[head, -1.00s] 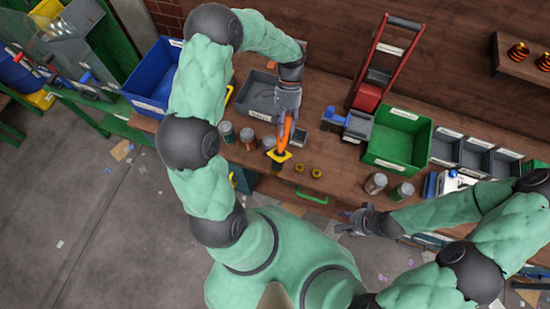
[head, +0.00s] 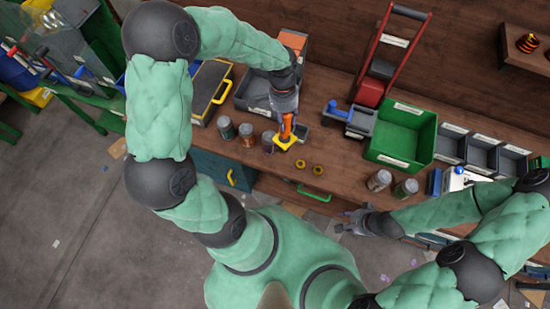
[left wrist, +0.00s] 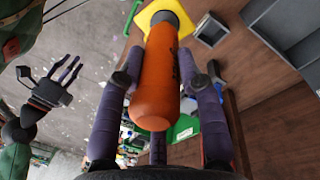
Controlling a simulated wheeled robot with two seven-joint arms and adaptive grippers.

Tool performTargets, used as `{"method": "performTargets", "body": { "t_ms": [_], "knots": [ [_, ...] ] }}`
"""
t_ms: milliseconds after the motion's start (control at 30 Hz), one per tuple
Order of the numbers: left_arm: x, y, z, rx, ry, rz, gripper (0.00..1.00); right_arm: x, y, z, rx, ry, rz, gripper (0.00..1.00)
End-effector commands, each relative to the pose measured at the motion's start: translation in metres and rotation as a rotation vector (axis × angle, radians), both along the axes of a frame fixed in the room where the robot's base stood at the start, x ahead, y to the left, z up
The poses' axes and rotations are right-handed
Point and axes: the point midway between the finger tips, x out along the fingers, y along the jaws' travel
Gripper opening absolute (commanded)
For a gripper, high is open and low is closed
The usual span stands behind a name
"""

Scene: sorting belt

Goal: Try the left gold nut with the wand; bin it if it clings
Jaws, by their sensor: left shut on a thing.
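My left gripper (head: 286,112) is shut on the wand, whose orange handle (head: 287,127) and yellow guard (head: 285,143) show below the fingers. The orange handle fills the middle of the left wrist view (left wrist: 156,90), between the purple-grey fingers. Two gold nuts lie on the bench to the right of the wand: the left gold nut (head: 300,163) and the right gold nut (head: 317,170). The wand is apart from both in the head view. What is under the yellow guard is hidden. My right gripper (head: 350,222) is off the bench's front edge, and looks open and empty.
A green bin (head: 433,142) stands on the right, with small grey bins (head: 482,152) beyond it. A grey tray (head: 243,92) is behind my left gripper. Jars stand left (head: 226,128) and right (head: 379,180) of the nuts. Bare bench (head: 345,165) lies right of the nuts.

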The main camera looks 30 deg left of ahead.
Motion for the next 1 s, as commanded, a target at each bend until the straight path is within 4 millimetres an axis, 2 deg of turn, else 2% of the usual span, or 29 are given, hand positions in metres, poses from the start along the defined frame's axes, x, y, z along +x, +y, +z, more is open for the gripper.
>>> {"method": "performTargets", "body": {
  "t_ms": [200, 567, 1000],
  "knots": [
    [0.0, 0.0, 0.0, 0.011, -0.046, -0.001, 0.0, 0.0, 0.0, -0.008, 0.0, 0.0, 0.0, 0.4],
    [0.001, 0.0, 0.002, 0.011, -0.05, 0.0, 0.0, 0.0, 0.0, -0.006, 0.0, 0.0, 0.0, 0.4],
    [0.001, 0.0, 0.032, 0.011, -0.051, 0.0, 0.0, 0.0, 0.0, 0.016, 0.0, 0.0, 0.0, 0.4]
  ]
}}
